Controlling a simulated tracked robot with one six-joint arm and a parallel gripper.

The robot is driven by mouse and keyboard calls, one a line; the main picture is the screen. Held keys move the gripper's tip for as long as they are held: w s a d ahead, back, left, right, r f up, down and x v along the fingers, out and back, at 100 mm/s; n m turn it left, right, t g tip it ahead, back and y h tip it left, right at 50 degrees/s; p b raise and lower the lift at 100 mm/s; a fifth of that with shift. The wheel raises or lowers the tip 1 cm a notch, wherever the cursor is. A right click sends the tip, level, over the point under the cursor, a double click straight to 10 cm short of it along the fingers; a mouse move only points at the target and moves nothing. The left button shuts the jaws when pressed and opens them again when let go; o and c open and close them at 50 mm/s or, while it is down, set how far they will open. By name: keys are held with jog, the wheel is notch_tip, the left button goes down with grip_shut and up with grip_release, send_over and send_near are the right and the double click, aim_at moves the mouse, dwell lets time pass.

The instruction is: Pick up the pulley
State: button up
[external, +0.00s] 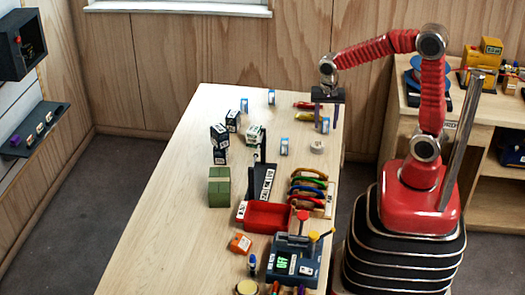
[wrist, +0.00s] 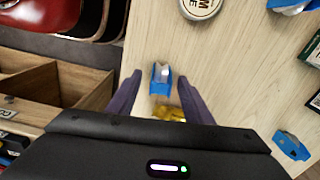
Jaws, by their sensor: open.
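Several small blue-and-white pieces look like pulleys, though they are too small to be sure. One blue piece (wrist: 161,82) lies between and below my fingertips in the wrist view. It also shows under my gripper in the external view (external: 325,126). My gripper (external: 326,116) is open, with its purple fingers pointing down at the table's far right end. In the wrist view my gripper (wrist: 160,76) has a finger on each side of this piece, with gaps showing. Whether the fingertips are down at its height cannot be told.
A gold-coloured object (wrist: 168,113) lies close by between the fingers. A round white roll (external: 317,147) and another blue piece (external: 284,146) are nearby. Coloured loops (external: 308,185) and a red tray (external: 266,216) stand nearer the front.

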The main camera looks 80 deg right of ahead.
jog(key=c, duration=1.2)
jog(key=shift+o, duration=0.2)
jog(key=shift+r, duration=0.1)
notch_tip(320, 180, up, 10)
jog(key=shift+f, duration=0.1)
